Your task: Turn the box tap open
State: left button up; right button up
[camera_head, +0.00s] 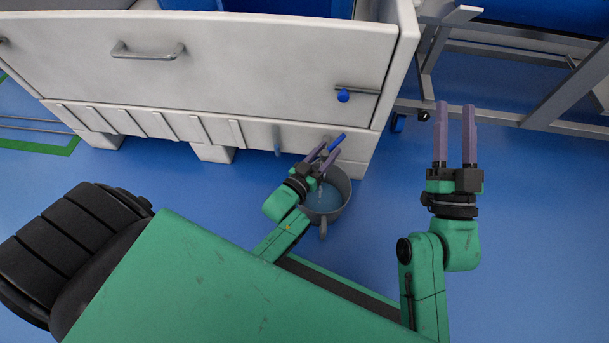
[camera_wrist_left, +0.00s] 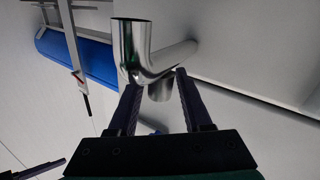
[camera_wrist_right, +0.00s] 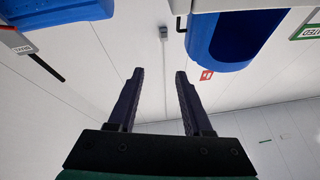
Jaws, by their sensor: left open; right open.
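The large white box (camera_head: 240,75) has a metal tap with a blue lever (camera_head: 337,143) low at its right front. In the left wrist view the tap's bent metal pipe (camera_wrist_left: 135,48) lies just ahead of my fingers, with a short metal part (camera_wrist_left: 161,90) between the fingertips. A small blue piece (camera_wrist_left: 150,128) shows behind my fingers; I cannot tell which part it is. My left gripper (camera_head: 322,152) is open at the tap, beside the lever; contact is unclear. My right gripper (camera_head: 455,104) is open and empty, right of the box; it also shows in the right wrist view (camera_wrist_right: 159,72).
A grey bucket (camera_head: 325,225), bluish inside, stands on the floor below the tap. A grey metal frame (camera_head: 550,108) stands at the right. The blue floor (camera_head: 520,220) there is clear.

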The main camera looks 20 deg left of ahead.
pick_arm(q)
jog(key=p+v, duration=0.1)
jog(key=v, duration=0.1)
jog(key=shift+s, duration=0.25)
jog(key=shift+p+v, duration=0.35)
jog(key=shift+v, duration=0.7)
jog(key=p+v, duration=0.1)
jog(key=v, duration=0.1)
jog(key=shift+s+a, duration=0.1)
jog(key=shift+s, duration=0.25)
jog(key=p+v, duration=0.1)
jog(key=v, duration=0.2)
jog(key=shift+s, duration=0.1)
pick_arm(e)
jog(key=s+a+f+g+h, duration=0.1)
jog(key=s+f+g, duration=0.4)
jog(key=f, duration=0.8)
jog(key=s+a+f+m+g+h, duration=0.1)
jog(key=s+f+g, duration=0.3)
jog(key=s+f, duration=0.4)
notch_tip(320, 180, down, 6)
jog(key=shift+r+g, duration=0.2)
jog(key=shift+g, duration=0.2)
